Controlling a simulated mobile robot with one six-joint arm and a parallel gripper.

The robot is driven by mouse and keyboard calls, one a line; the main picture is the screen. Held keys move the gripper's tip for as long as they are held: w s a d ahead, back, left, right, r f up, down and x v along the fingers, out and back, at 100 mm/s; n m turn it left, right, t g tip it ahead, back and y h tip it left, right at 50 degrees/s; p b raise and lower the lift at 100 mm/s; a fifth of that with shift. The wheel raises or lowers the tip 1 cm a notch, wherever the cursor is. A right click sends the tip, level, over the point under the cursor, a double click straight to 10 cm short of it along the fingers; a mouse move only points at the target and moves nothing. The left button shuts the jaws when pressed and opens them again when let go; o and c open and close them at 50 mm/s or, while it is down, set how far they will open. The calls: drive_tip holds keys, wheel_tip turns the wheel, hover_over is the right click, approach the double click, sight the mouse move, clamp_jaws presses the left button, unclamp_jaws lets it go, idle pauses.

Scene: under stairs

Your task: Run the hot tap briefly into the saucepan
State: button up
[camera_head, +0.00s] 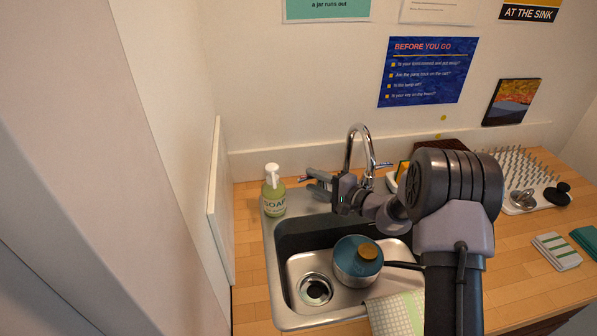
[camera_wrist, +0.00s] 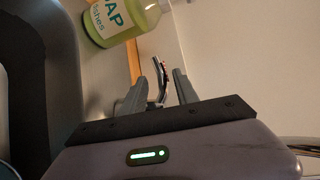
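A tap lever (camera_head: 303,179) shows left of the tap; a lever with a small red mark also shows in the wrist view (camera_wrist: 161,86). My gripper (camera_head: 315,183) is left of the tap at the lever. In the wrist view my gripper (camera_wrist: 167,70) has its fingers apart with the lever seen between them; I cannot tell whether they touch it.
A green soap bottle (camera_head: 274,193) stands at the sink's back left corner, close to my gripper; it also shows in the wrist view (camera_wrist: 120,20). A cloth (camera_head: 397,314) hangs over the sink's front edge. A spiked drying rack (camera_head: 520,165) stands right. A white panel (camera_head: 222,205) borders the left.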

drive_tip(key=b+x, duration=0.1)
drive_tip(key=x, duration=0.4)
drive_tip(key=shift+s+a+f, duration=0.1)
drive_tip(key=shift+s+a, duration=0.1)
drive_tip(key=shift+w+a, duration=0.3)
drive_tip(key=shift+a, duration=0.1)
clamp_jaws()
idle(0.8)
